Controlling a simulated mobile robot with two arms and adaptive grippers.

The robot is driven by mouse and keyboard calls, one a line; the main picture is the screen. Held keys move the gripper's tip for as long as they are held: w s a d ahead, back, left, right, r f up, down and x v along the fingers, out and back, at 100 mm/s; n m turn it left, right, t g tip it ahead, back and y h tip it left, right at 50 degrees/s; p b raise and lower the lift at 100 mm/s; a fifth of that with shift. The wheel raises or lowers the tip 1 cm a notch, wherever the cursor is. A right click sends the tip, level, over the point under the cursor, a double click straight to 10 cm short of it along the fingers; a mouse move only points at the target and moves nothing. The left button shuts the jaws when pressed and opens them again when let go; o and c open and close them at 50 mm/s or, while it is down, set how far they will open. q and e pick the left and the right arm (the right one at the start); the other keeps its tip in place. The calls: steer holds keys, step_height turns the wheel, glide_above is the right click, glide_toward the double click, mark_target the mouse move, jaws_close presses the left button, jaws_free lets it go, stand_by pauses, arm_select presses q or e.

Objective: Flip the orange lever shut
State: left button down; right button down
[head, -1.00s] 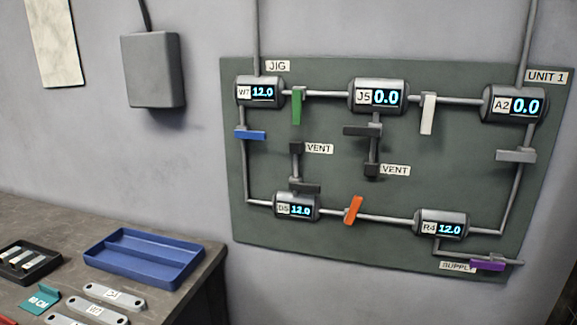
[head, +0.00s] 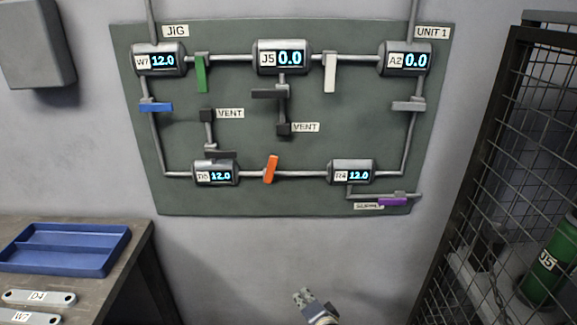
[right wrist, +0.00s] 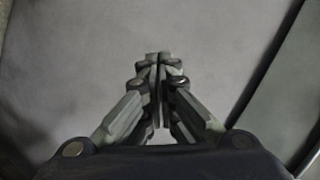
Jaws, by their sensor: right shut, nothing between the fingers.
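The orange lever (head: 270,169) sits on the lower pipe of the green panel (head: 340,200), between gauge D5 (head: 216,173) and gauge R4 (head: 351,173), both reading 12.0. It stands nearly upright across the pipe, its top leaning slightly right. My right gripper (head: 303,296) is at the bottom edge of the head view, below the panel and apart from the lever. In the right wrist view its fingers (right wrist: 158,58) are shut together with nothing between them, in front of plain grey wall. The lever does not show there. My left gripper is not in view.
Other levers share the panel: green (head: 201,73), white (head: 330,73), blue (head: 156,107) and purple (head: 392,202). A bench with a blue tray (head: 65,270) is lower left. A wire-mesh cage (head: 480,150) stands right. The wall below the panel is clear.

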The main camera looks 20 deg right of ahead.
mark_target(271, 169)
steer(key=w+d+r+m+t+p, duration=0.1)
steer(key=r+m+t, duration=0.15)
steer(key=r, duration=0.85)
steer(key=w+d+r+m+t+h, duration=0.1)
steer(key=w+r+m+t, duration=0.15)
steer(key=r, duration=0.75)
steer(key=d+r+m+t+p, duration=0.1)
steer(key=d+r+m, duration=0.15)
steer(key=r, duration=0.85)
steer(key=shift+m, duration=0.35)
steer(key=w, duration=0.3)
steer(key=w+p, duration=0.1)
steer(key=w, duration=0.6)
steer(key=shift+a+r, duration=0.1)
steer(key=shift+a, duration=0.2)
steer(key=a, duration=0.1)
steer(key=a+p, duration=0.1)
steer(key=w+a, duration=0.1)
steer(key=shift+r, duration=0.35)
steer(key=shift+a+r, duration=0.1)
steer(key=shift+a, duration=0.35)
steer(key=shift+p, duration=0.35)
